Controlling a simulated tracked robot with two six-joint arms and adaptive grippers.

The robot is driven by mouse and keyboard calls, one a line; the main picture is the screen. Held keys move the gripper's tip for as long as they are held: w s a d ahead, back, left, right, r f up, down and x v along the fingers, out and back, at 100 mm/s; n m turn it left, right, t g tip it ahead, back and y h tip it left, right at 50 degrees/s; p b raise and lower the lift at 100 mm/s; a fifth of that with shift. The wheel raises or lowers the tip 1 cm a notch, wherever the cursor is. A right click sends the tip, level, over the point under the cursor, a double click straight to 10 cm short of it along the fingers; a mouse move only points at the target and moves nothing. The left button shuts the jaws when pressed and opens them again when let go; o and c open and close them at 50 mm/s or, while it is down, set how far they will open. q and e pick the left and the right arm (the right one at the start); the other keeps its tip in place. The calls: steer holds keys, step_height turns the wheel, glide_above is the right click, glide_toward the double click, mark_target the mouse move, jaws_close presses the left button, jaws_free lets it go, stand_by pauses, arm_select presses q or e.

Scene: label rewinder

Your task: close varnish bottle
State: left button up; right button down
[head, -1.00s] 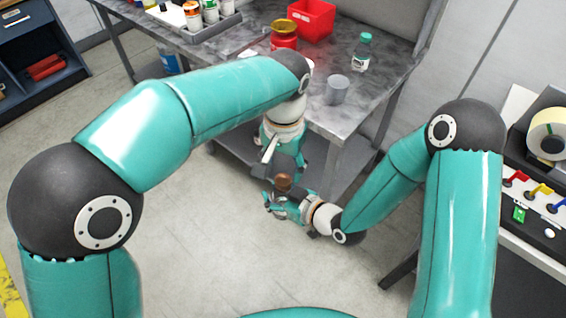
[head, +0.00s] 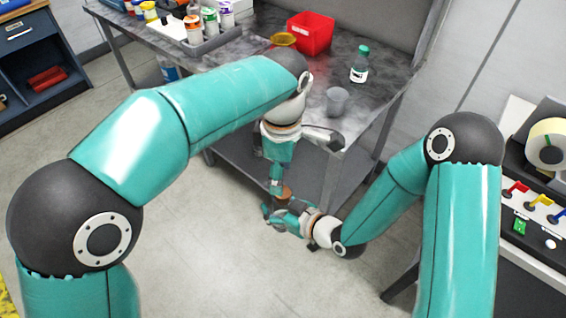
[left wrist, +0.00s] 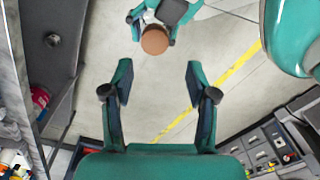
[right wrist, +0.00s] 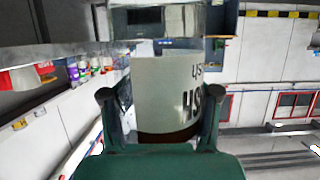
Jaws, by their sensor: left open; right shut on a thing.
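The varnish bottle (right wrist: 170,95) is in my right gripper (head: 280,208). It has a pale label with dark letters, a clear part above it and a dark brown band below. In the head view its brown top (head: 284,192) shows at the right gripper, below the shelf unit's front. In the left wrist view the round brown top (left wrist: 155,40) lies beyond my open left fingers (left wrist: 162,82), roughly between their lines. My left gripper (head: 276,182) is just above the bottle, empty. I cannot tell whether the brown top is a separate cap.
A grey metal table (head: 310,75) stands behind the grippers. On it are a grey cup (head: 337,101), a green-capped bottle (head: 359,68), a red bin (head: 311,34) and a tray of small bottles (head: 215,40). Open floor lies below and left of the grippers.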

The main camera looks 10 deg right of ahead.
arm_select(q)
steer(key=n, duration=0.1)
steer(key=r+n, duration=0.1)
steer(key=n, duration=0.1)
steer(key=shift+w+d+n, duration=0.1)
steer(key=shift+n, duration=0.2)
steer(key=shift+w+d+r, duration=0.1)
steer(key=shift+d+r, duration=0.1)
steer(key=shift+r, duration=0.2)
steer(key=shift+f, duration=0.1)
glide_above(283, 210)
steer(key=w, duration=0.2)
steer(key=shift+d+f, duration=0.15)
steer(key=shift+f, duration=3.8)
